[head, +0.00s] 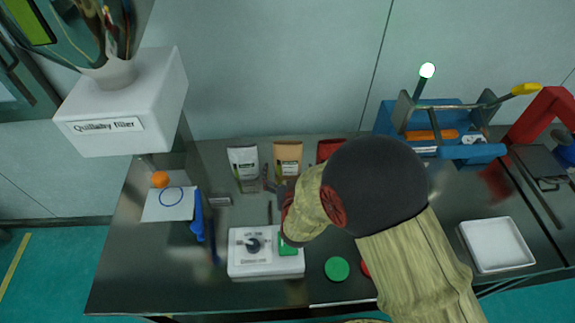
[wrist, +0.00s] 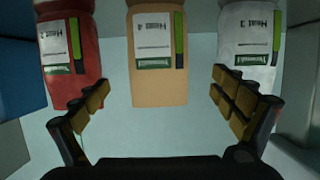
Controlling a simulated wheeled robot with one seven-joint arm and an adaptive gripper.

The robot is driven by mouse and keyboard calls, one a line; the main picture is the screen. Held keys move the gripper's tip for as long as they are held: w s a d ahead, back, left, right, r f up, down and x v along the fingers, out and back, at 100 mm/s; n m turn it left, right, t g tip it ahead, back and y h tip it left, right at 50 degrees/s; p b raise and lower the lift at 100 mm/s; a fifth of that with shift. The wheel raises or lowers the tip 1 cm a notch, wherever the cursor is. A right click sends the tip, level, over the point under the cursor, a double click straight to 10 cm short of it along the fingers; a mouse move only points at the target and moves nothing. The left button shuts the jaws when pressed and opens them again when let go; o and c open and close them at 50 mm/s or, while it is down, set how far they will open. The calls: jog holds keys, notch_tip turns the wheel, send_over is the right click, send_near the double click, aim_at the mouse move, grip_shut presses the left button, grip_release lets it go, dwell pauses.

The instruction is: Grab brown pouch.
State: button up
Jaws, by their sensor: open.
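The brown pouch (head: 288,159) stands upright at the back of the dark table, between a white pouch (head: 244,168) and a red pouch (head: 329,150). In the wrist view the brown pouch (wrist: 158,85) shows upside down, centred between the fingers. My gripper (wrist: 160,108) is open and empty, with its padded fingers spread wide on either side of the brown pouch and apart from it. The left finger is near the red pouch (wrist: 70,85), the right finger near the white pouch (wrist: 247,60).
A white control box (head: 264,262) with a knob stands at the front. A blue machine (head: 430,125) is at the back right, and a white tray (head: 497,244) at the right. A white filler box (head: 125,100) overhangs the left. A blue object (head: 198,215) stands beside a marked sheet (head: 165,208).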

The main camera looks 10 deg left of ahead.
aim_at(288, 159)
jog(key=shift+x, duration=1.2)
jog(key=shift+r+b+x, duration=0.2)
jog(key=shift+b+x, duration=0.75)
jog(key=shift+x, duration=1.75)
jog(key=shift+w+d, duration=0.1)
jog(key=c, duration=0.3)
jog(key=c, duration=1.5)
